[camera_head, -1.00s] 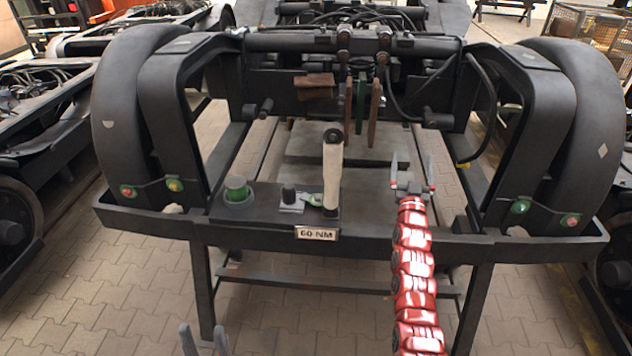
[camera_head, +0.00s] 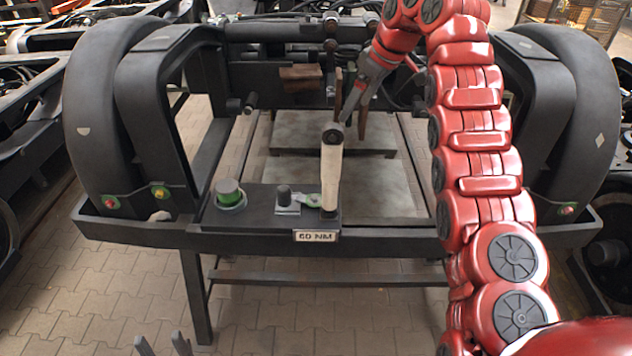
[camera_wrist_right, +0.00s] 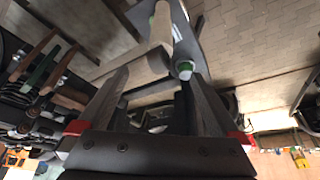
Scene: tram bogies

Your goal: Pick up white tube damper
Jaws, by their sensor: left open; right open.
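The white tube damper (camera_head: 331,172) stands upright on the front plate of the bogie, with a dark round joint at its top. My right gripper (camera_head: 353,124) is open, just above and to the right of the damper's top in the head view, pointing downward. In the right wrist view its fingers (camera_wrist_right: 160,76) are spread with nothing gripped between them. A pale tube that looks like the damper (camera_wrist_right: 162,24) shows beyond the fingertips there. My left gripper (camera_head: 160,343) is open and empty at the bottom edge, low in front of the bogie.
A "60 NM" label (camera_head: 316,236) is on the front beam. Large black curved frames (camera_head: 105,115) stand at both sides. Brown hanging plates are behind the damper.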

